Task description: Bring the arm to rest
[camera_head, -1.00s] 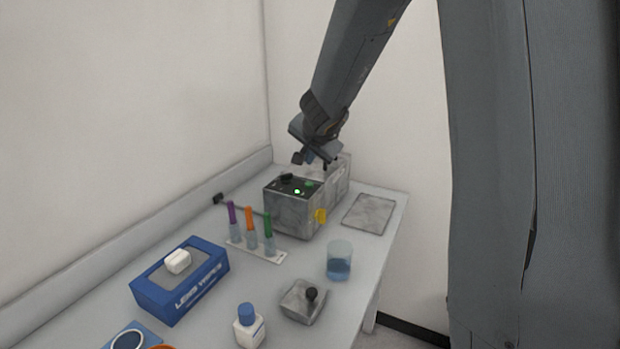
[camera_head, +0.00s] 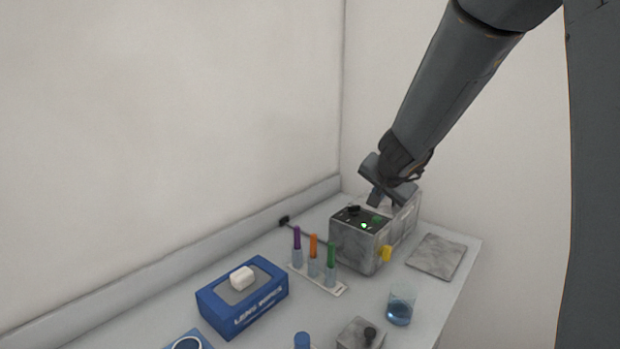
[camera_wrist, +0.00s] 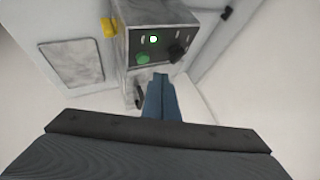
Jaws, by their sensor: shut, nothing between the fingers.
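My gripper (camera_head: 377,197) hangs at the end of my arm above the back of the grey instrument box (camera_head: 352,246), pointing down. In the wrist view my gripper's blue fingers (camera_wrist: 160,78) are together with nothing between them. The instrument box also shows in the wrist view (camera_wrist: 121,55), with a lit green light, a green button (camera_wrist: 143,59) and a dark knob (camera_wrist: 178,52) on its black panel. The fingertips appear close to the panel's edge in that view; I cannot tell whether they touch.
A rack (camera_head: 335,288) of purple, orange and green-capped tubes stands before the box. A blue wipes box (camera_head: 262,309), a beaker (camera_head: 400,308), a grey block with a black knob (camera_head: 352,338) and a flat grey plate (camera_head: 437,256) are on the bench. Walls stand behind and left.

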